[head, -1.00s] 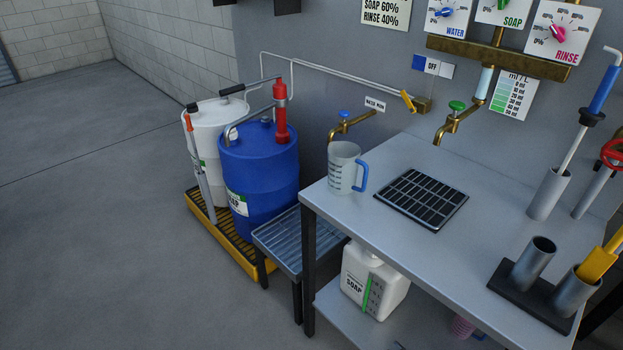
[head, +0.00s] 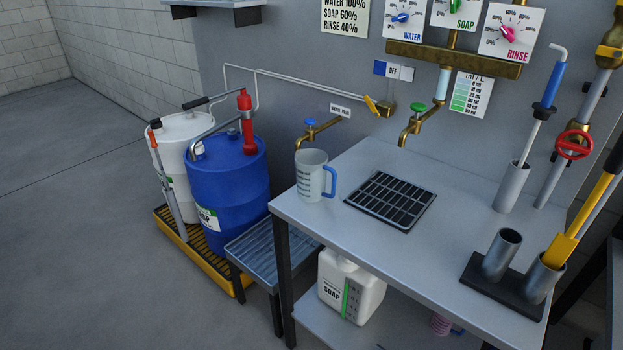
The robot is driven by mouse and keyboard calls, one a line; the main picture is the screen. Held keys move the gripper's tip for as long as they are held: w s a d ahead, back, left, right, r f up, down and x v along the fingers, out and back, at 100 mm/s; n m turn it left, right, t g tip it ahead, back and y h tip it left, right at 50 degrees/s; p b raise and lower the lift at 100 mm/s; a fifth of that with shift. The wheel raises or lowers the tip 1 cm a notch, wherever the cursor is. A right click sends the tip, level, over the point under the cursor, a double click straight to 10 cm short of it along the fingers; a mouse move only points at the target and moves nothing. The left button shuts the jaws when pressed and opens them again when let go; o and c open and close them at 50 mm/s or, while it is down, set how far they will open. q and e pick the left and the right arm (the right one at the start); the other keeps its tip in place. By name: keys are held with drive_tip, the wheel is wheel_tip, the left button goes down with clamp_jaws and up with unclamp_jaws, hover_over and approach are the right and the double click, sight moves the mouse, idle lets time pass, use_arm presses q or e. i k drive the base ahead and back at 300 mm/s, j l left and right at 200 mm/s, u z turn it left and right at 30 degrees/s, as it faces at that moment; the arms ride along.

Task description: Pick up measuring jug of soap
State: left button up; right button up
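The measuring jug (head: 310,178) is a translucent grey-white jug with dark graduation marks and a blue handle on its right side. It stands upright at the back left corner of the grey metal bench (head: 375,240), left of the black drain grate. I cannot tell what, if anything, is inside it. A white jerrycan labelled SOAP (head: 350,288) stands on the shelf under the bench. Neither of my grippers shows in the head view.
A black grate (head: 391,201) is set in the bench below a green-handled brass tap (head: 411,126). A blue-handled tap (head: 318,131) is behind the jug. Metal tube holders (head: 502,255) stand at the right. A low slatted stand (head: 272,246) is left of the bench. The left floor is clear.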

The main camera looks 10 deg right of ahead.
sight(312, 167)
drive_tip(key=z, duration=0.45)
drive_tip(key=i+j+z, duration=0.15)
drive_tip(key=j+z, duration=0.2)
drive_tip(key=i+j+z, duration=0.1)
drive_tip(key=j+z, duration=0.6)
